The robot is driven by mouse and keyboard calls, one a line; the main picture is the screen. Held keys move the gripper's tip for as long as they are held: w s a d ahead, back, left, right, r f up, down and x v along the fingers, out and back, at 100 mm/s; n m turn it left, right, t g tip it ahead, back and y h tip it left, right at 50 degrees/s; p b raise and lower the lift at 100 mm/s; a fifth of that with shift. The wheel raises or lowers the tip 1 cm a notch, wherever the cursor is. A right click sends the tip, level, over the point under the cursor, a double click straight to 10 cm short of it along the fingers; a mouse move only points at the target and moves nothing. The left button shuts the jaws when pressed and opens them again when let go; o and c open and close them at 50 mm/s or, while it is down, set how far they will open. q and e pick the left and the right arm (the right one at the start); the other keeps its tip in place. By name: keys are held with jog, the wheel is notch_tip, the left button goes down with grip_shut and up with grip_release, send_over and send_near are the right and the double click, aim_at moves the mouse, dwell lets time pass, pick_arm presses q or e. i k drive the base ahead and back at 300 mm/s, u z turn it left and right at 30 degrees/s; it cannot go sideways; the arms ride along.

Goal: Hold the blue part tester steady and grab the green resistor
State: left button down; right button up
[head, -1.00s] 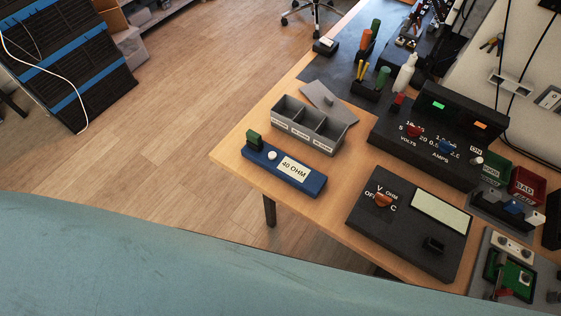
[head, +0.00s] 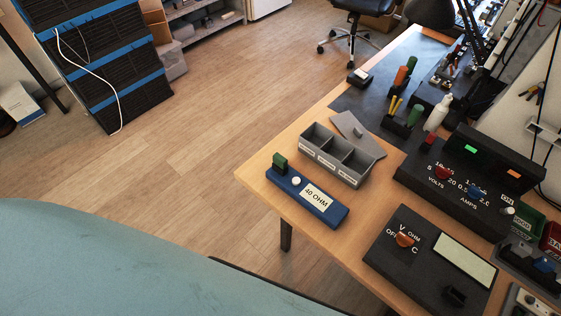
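The blue part tester (head: 334,213) lies near the left front edge of the wooden table, with a "40 OHM" label and a white round button on top. The green resistor (head: 280,162) stands upright at the tester's left end. It seems to sit in or on the tester; its lower end is hard to make out. Neither of my grippers shows in the head view, and nothing touches the tester or the resistor.
A grey three-compartment tray (head: 337,165) stands just behind the tester, with a grey lid (head: 360,132) beyond it. A black meter (head: 405,268) with an orange knob is to the right. A black power supply (head: 450,190) stands behind it. Bare wooden table (head: 345,245) lies between tester and meter.

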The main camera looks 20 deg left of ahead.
aim_at(279, 159)
jog(key=k, duration=0.5)
jog(key=u, duration=1.75)
jog(key=i, duration=1.15)
jog(key=z, duration=2.4)
